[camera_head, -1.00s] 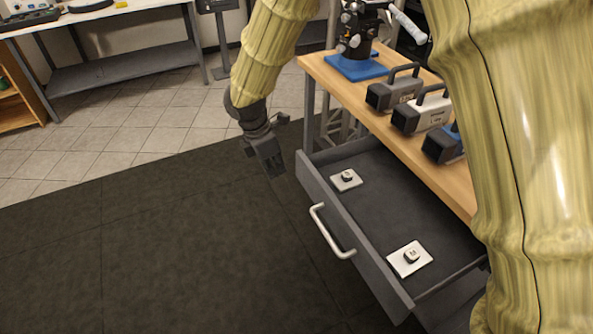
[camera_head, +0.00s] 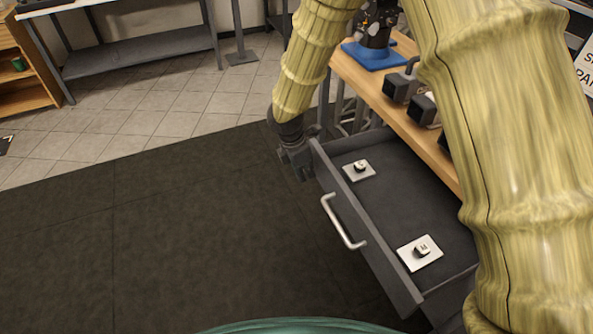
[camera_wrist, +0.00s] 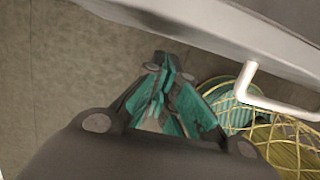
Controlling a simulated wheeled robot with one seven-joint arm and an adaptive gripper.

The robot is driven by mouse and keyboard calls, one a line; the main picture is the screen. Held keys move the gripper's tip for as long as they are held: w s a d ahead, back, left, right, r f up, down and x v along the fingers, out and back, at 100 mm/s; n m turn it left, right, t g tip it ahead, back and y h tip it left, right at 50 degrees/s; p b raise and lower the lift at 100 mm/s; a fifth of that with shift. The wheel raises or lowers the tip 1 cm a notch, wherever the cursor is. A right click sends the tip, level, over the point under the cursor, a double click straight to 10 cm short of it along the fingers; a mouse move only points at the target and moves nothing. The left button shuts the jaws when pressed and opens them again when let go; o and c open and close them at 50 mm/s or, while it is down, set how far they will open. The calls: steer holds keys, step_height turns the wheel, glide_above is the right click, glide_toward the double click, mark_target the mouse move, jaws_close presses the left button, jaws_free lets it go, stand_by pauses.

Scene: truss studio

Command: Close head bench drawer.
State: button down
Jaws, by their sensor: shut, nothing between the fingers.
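The grey drawer (camera_head: 385,250) of the wooden-topped bench (camera_head: 398,116) is pulled out, and its inside shows. A silver bar handle (camera_head: 342,222) is on its front; the handle also shows in the wrist view (camera_wrist: 262,98). My gripper (camera_head: 300,172) is shut and empty. It points down just outside the far end of the drawer front, close to it. I cannot tell if it touches. In the wrist view the gripper (camera_wrist: 165,105) is below the drawer front (camera_wrist: 215,35), with the handle to its right.
Two white plates with small knobs (camera_head: 359,170) (camera_head: 420,252) lie in the drawer. Grey boxes with handles (camera_head: 402,87) and a blue-based device (camera_head: 372,56) stand on the bench top. Dark mat floor (camera_head: 150,240) is clear to the left.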

steer(key=shift+w+d, duration=0.2)
steer(key=shift+d, duration=0.4)
steer(key=shift+d, duration=0.1)
steer(key=p, duration=0.8)
glide_toward(377, 160)
steer(key=x, duration=0.5)
steer(key=shift+f, duration=0.15)
